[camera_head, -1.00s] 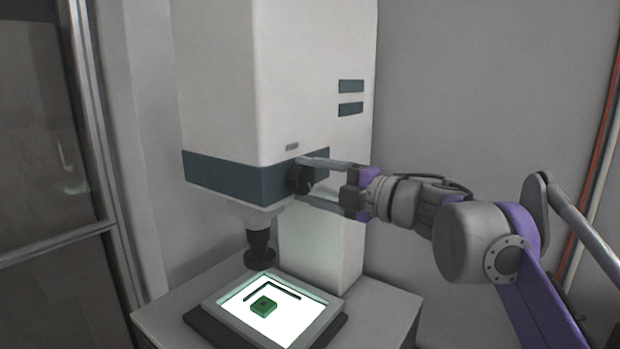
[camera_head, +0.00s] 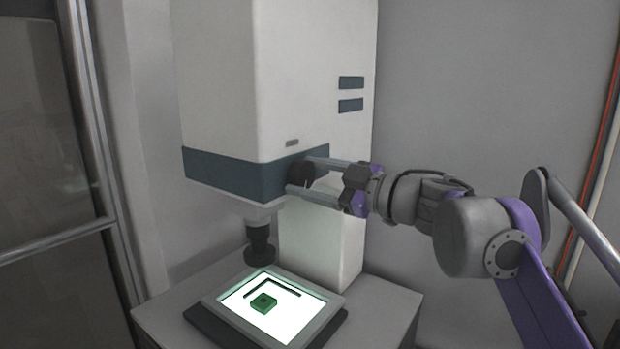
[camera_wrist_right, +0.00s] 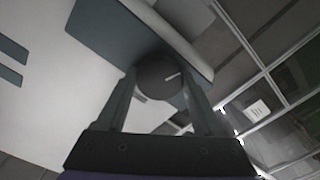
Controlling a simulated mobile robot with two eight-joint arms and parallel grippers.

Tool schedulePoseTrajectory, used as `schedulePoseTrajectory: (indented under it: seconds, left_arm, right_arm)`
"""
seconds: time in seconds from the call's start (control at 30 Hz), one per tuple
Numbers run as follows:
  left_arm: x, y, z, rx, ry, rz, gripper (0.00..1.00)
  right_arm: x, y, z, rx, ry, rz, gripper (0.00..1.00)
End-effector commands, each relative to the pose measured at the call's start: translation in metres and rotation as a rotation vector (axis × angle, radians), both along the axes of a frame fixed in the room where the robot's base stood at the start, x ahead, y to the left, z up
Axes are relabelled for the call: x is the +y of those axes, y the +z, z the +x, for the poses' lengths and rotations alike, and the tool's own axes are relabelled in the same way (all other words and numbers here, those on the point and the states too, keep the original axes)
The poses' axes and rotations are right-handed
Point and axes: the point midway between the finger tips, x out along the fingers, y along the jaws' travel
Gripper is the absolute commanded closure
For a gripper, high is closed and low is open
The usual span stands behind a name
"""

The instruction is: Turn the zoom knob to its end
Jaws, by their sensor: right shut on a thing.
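The zoom knob (camera_head: 302,173) is a dark round knob on the teal band at the side of a tall white measuring machine (camera_head: 310,90). My right gripper (camera_head: 300,175) reaches it from the right, with one finger above and one below. In the right wrist view the knob (camera_wrist_right: 159,77) sits between the two fingers of the gripper (camera_wrist_right: 162,88), which are shut on it. A short white mark shows on the knob's face, slanting. My left gripper is not in any view.
Walls stand behind and to the right. A glass-panelled door frame (camera_head: 100,150) is at the left.

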Motion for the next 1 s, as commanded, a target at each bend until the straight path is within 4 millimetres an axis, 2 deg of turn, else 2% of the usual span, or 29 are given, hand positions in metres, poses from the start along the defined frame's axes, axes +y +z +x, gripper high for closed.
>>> schedulePoseTrajectory:
  seconds: [0.33,0.9,0.93,1.0]
  left_arm:
    - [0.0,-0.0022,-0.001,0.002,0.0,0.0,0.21]
    - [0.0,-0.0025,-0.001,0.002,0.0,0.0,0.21]
    - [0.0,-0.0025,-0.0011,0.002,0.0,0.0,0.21]
    - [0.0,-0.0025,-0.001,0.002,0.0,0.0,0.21]
  right_arm:
    - [-0.0003,-0.0005,0.0002,0.117,-0.001,0.085,0.87]
    - [0.0,-0.0006,0.0,0.14,-0.001,0.101,0.87]
    - [0.0,-0.0006,0.0,0.14,-0.001,0.101,0.26]
    - [0.0,-0.0006,0.0,0.14,-0.001,0.1,0.13]
